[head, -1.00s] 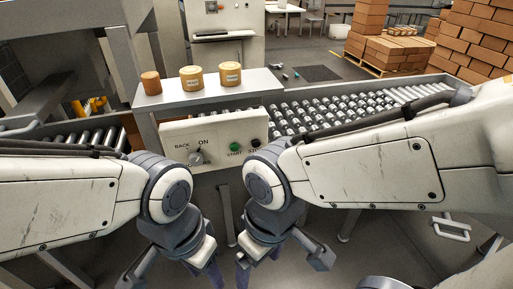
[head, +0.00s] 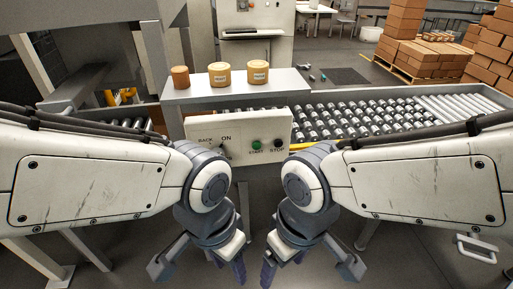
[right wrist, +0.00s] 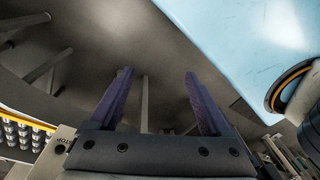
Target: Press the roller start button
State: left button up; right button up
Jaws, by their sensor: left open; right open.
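The control panel (head: 207,128) is a pale box in front of the conveyor in the head view. Its green START button (head: 257,145) sits right of centre, with a dark STOP button (head: 278,145) beside it. A selector knob (head: 225,151) under BACK and ON is partly hidden by my left arm. My left gripper (head: 203,273) hangs below and left of the panel, apart from it. My right gripper (head: 308,272) hangs below and right of it; its two fingers stand apart and empty in the right wrist view (right wrist: 160,95). A panel corner (right wrist: 55,150) shows there too.
Several tan tubs (head: 219,75) stand on a grey shelf (head: 290,85) above the panel. The roller conveyor (head: 355,118) runs off to the right. Stacked cartons (head: 425,58) stand at the back right. The floor between my grippers is clear.

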grip_shut()
dwell(1.5)
